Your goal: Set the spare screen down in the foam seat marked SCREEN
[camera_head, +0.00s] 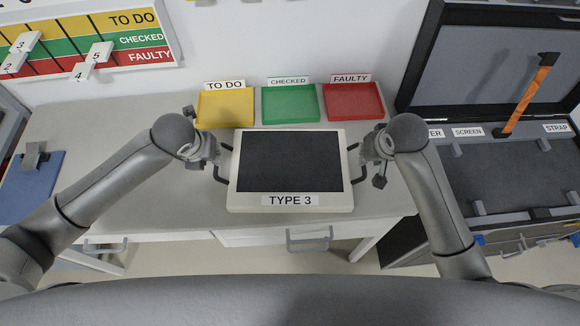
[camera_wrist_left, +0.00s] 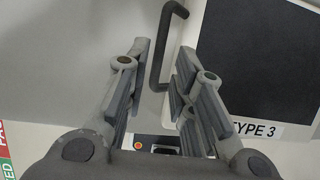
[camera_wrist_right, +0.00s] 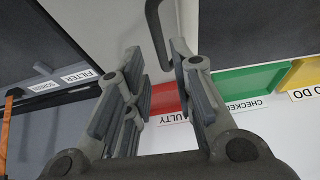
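The spare screen (camera_head: 290,165) is a pale panel with a dark face, marked TYPE 3, over the middle of the counter near its front edge. It has a dark handle on each side. My left gripper (camera_head: 220,150) is at the left handle (camera_wrist_left: 160,70); its fingers are open on either side of it. My right gripper (camera_head: 362,155) is at the right handle (camera_wrist_right: 156,35), also open around it, with gaps visible. The label SCREEN (camera_head: 467,132) is on the rear edge of the open case at right, above dark grey foam (camera_head: 500,172); the seat's outline is unclear.
Yellow, green and red trays (camera_head: 290,104) stand behind the screen. The case lid (camera_head: 490,65) is raised, with an orange strap (camera_head: 527,98) across it. A blue clipboard (camera_head: 30,185) lies at far left. Counter between screen and case is clear apart from my right arm.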

